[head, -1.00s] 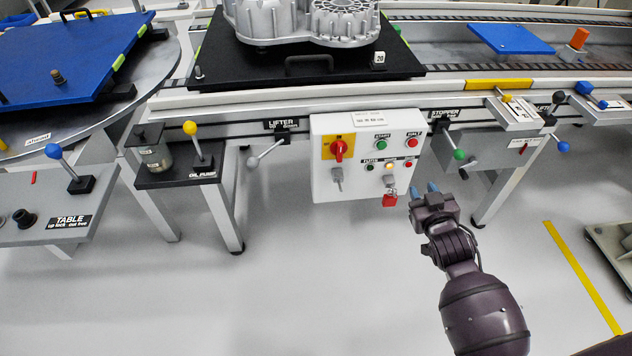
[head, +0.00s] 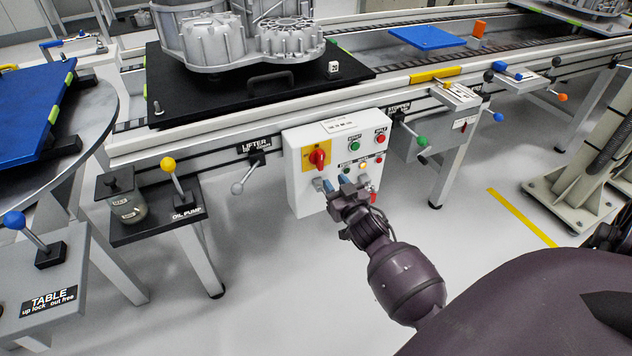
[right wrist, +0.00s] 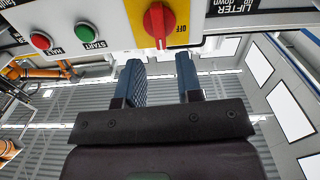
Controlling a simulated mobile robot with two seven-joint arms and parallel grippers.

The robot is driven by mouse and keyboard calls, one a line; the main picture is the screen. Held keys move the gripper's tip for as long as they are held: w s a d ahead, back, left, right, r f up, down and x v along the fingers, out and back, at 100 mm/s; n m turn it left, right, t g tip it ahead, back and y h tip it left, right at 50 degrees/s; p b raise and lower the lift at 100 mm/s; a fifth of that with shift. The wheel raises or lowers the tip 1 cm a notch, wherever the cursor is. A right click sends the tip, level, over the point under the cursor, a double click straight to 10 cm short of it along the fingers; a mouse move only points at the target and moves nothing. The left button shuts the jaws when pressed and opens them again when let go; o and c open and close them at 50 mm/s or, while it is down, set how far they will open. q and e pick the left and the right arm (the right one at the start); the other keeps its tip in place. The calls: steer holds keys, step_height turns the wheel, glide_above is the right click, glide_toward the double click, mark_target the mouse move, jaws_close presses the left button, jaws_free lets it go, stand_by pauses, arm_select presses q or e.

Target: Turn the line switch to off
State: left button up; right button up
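The line switch (head: 318,158) is a red rotary knob on a yellow plate at the upper left of a white control box (head: 303,195). In the right wrist view the red knob (right wrist: 158,22) is at the top, with an "OFF" label beside it; that view looks upside down. My right gripper (head: 324,185) is just below and in front of the switch, apparently apart from it. In the right wrist view its two blue fingers (right wrist: 160,75) are spread with nothing between them. It hides part of the box's lower face. My left gripper is not in view.
Green START (head: 354,144) and red HALT (head: 380,139) buttons sit right of the switch. A red tag (head: 373,197) shows behind my gripper. The lifter lever (head: 245,178) is left of the box. The conveyor rail runs above; the floor in front is clear.

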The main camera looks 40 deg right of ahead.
mark_target(322, 162)
steer(key=shift+m, duration=0.3)
steer(key=b+x, duration=0.1)
steer(key=x, duration=0.3)
steer(key=shift+w+d+b, duration=0.15)
steer(key=shift+b, duration=0.15)
steer(key=shift+b+x, duration=0.6)
steer(key=shift+x, duration=1)
steer(key=shift+r, duration=0.25)
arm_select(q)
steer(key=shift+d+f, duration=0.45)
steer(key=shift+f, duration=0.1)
arm_select(e)
steer(key=shift+w, duration=0.1)
steer(key=shift+w, duration=0.1)
steer(key=shift+c, duration=0.2)
